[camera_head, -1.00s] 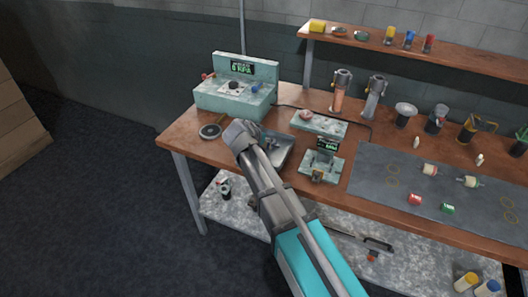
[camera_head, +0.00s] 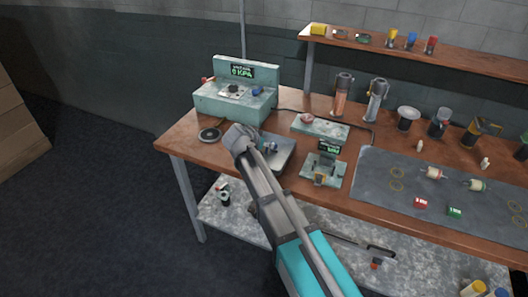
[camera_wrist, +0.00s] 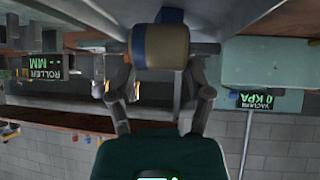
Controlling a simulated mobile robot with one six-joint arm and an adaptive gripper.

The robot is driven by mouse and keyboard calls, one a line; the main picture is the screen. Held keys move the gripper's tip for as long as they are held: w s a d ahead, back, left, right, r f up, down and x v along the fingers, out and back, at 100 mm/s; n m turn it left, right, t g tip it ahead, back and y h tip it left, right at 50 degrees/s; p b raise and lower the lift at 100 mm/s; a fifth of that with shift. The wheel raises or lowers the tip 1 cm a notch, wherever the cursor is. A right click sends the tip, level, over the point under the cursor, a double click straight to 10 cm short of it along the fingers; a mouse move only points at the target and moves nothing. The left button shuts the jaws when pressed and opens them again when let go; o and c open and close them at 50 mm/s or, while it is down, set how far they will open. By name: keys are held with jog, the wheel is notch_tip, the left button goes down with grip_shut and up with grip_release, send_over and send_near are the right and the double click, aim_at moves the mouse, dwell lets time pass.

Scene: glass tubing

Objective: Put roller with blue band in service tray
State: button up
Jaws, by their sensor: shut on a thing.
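My gripper (camera_wrist: 160,72) is shut on the roller with the blue band (camera_wrist: 165,47), a cream cylinder with a dark blue band near its left end in the wrist view. That view is upside down. In the head view my gripper (camera_head: 243,140) is beside and partly over the grey metal service tray (camera_head: 284,155), near the bench's left front. The wrist view shows a grey surface, likely the tray (camera_wrist: 228,14), close to the roller. I cannot tell whether they touch. The roller is not clearly visible in the head view.
A vacuum station (camera_head: 235,102) stands behind the tray. A roller gauge (camera_head: 323,168) stands to its right, and a round dark pad (camera_head: 209,135) lies to its left. A grey mat (camera_head: 400,185) farther right carries rollers and small red and green pieces.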

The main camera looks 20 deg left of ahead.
aim_at(264, 149)
jog(key=shift+f+b, duration=1.25)
jog(key=shift+f, duration=0.3)
jog(key=shift+f, duration=0.15)
jog(key=o, duration=1.2)
jog(key=shift+r, duration=0.2)
